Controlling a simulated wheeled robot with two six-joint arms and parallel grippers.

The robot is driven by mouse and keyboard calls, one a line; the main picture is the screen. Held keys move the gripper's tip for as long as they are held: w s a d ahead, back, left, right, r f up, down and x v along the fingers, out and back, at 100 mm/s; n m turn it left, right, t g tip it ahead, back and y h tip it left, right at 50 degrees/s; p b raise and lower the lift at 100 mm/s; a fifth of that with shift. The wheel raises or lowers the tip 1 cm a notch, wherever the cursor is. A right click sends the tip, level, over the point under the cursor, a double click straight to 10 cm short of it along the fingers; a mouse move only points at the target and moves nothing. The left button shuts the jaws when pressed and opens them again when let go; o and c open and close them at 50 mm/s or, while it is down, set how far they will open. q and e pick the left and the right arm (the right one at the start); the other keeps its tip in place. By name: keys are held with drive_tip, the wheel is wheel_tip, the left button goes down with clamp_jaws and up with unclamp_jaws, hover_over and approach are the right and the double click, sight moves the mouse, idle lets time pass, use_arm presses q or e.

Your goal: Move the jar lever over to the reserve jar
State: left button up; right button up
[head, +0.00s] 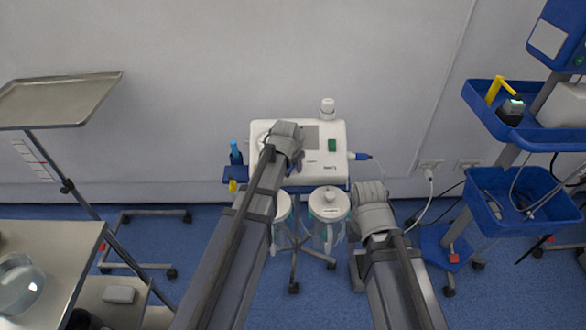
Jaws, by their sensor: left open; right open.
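The white suction unit (322,172) stands against the wall on a wheeled stand. Two clear jars with white lids hang below its front: the right jar (328,205) is mostly in view, and the left jar (282,208) is partly hidden by my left arm. I cannot tell which is the reserve jar. I cannot make out the jar lever; my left arm covers part of the unit's front. My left gripper (296,160) is at the unit's front, its fingers mostly hidden by my arm. My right gripper (357,265) is low, right of the right jar, apart from it. Both are open.
A blue bottle (235,152) and a small yellow piece (232,186) are at the unit's left side. A blue connector (357,156) with a tube is on its right. A steel tray stand (60,95) is left, and a blue-shelved trolley (484,106) is right.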

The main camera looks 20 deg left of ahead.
use_arm(q)
clamp_jaws()
